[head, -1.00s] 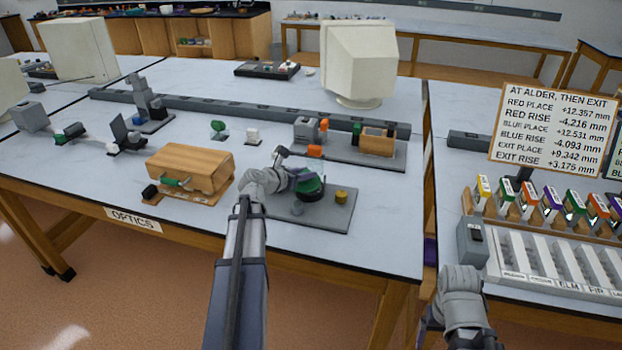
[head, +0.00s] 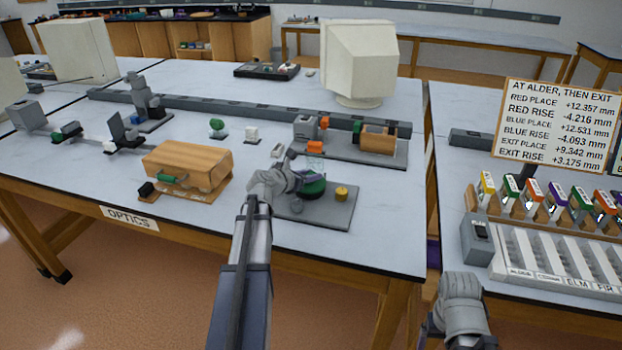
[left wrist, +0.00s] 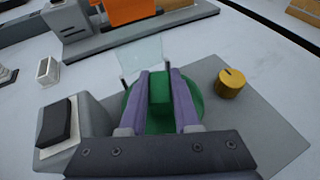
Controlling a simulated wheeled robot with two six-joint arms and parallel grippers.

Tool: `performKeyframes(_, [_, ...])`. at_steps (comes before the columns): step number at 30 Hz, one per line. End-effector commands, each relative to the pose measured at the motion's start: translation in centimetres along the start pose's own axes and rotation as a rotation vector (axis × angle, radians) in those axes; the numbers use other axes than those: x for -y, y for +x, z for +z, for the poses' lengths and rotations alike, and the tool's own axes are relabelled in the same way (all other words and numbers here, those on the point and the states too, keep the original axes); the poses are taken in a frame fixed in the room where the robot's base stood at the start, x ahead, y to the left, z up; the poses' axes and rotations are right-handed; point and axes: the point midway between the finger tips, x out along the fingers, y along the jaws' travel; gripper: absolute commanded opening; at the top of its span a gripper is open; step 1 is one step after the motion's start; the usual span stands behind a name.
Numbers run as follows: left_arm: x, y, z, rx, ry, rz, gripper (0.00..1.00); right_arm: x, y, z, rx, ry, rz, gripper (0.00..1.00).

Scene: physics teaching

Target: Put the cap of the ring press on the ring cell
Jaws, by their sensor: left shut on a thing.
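The green cap of the ring press (left wrist: 160,92) has a block-shaped knob on a round disc. My left gripper (left wrist: 160,76) is shut on that knob, one purple-grey finger on each side. In the head view the green cap (head: 314,188) sits at or just above the grey base plate (head: 330,216), left of a yellow knob (head: 342,193). The ring cell under the cap is hidden, so I cannot tell whether the cap touches it. A clear pane (left wrist: 140,56) stands just beyond the fingertips. My right arm shows at the lower right, its fingers out of sight.
A black rocker switch (left wrist: 58,122) is on the plate's left. Beyond are a grey plate (head: 395,160) with a wooden block and an orange block (head: 314,147). A wooden box (head: 188,163) stands to the left. The table front is clear.

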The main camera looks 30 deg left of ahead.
Motion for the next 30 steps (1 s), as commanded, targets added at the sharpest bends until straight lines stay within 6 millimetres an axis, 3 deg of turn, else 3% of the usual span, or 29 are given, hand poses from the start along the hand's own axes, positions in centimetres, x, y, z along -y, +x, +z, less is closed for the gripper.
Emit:
performKeyframes(6, [0.0,0.2,-0.4,0.000,0.000,0.000,0.00,0.0,0.5,0.0,0.000,0.000,0.000,0.85])
performKeyframes(7, [0.0,0.1,-0.3,0.000,0.000,0.000,0.34,0.0,0.3,0.0,0.000,0.000,0.000,0.85])
performKeyframes(14, [0.0,0.1,-0.2,0.000,0.000,0.000,0.60,0.0,0.2,0.0,0.000,0.000,0.000,0.85])
performKeyframes(24, [0.0,-0.1,0.3,0.000,0.000,0.000,0.60,0.0,-0.3,0.0,0.000,0.000,0.000,0.85])
performKeyframes(30, [0.2,-3.9,0.3,0.001,-0.002,0.003,0.60,-0.2,-1.8,0.1,0.000,0.000,0.000,0.85])
